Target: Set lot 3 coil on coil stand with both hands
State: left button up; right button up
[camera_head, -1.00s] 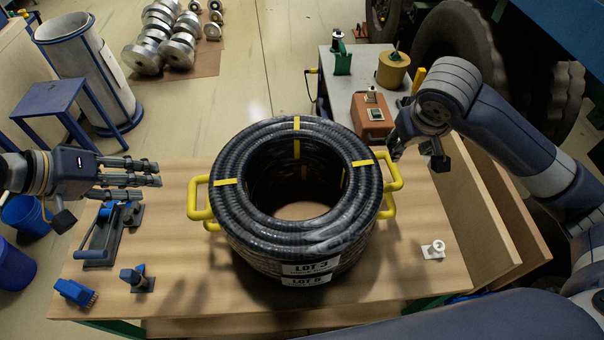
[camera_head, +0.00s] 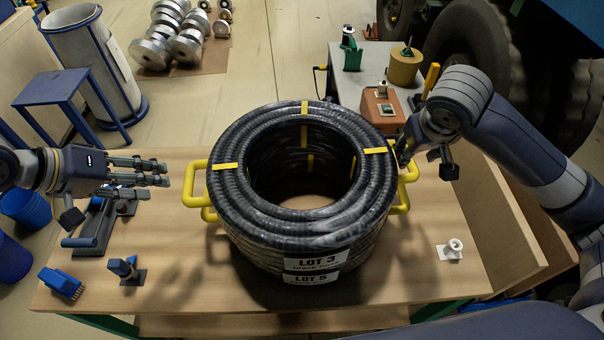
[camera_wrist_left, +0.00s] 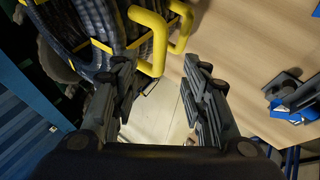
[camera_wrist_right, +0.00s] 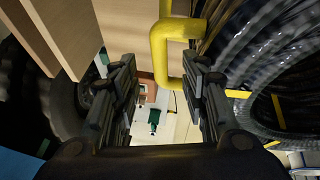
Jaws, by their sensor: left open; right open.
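The lot 3 coil (camera_head: 318,262) is a thick black ring of hose with yellow bands. It lies on top of a second coil labelled LOT 5 (camera_head: 311,279) on the wooden table. Yellow handles stick out at the left (camera_head: 193,186) and right (camera_head: 410,176). My left gripper (camera_head: 166,173) is open and empty, just left of the left handle, which shows beyond its fingers in the left wrist view (camera_wrist_left: 160,40). My right gripper (camera_head: 402,152) is open beside the right handle; in the right wrist view the handle (camera_wrist_right: 159,52) passes close to one finger. I cannot identify a coil stand.
On the table's left lie a blue-handled tool (camera_head: 95,225), a small blue-topped item (camera_head: 124,268) and a blue brush (camera_head: 62,284). A white fitting (camera_head: 451,250) stands at the right. A grey side table (camera_head: 355,88) with an orange box (camera_head: 382,108) is behind.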

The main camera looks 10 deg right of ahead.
aim_at(186, 181)
pick_arm(q)
jog(key=x, duration=1.1)
pick_arm(e)
jog(key=x, duration=0.7)
jog(key=shift+w+f, duration=0.15)
jog(key=shift+f, duration=0.05)
pick_arm(q)
grip_shut()
pick_arm(e)
grip_shut()
pick_arm(q)
jog(key=shift+a, duration=0.1)
jog(key=shift+w+r, duration=0.2)
jog(key=shift+r, duration=0.1)
pick_arm(e)
jog(key=shift+w+d+r, duration=0.1)
jog(key=shift+w+r, duration=0.15)
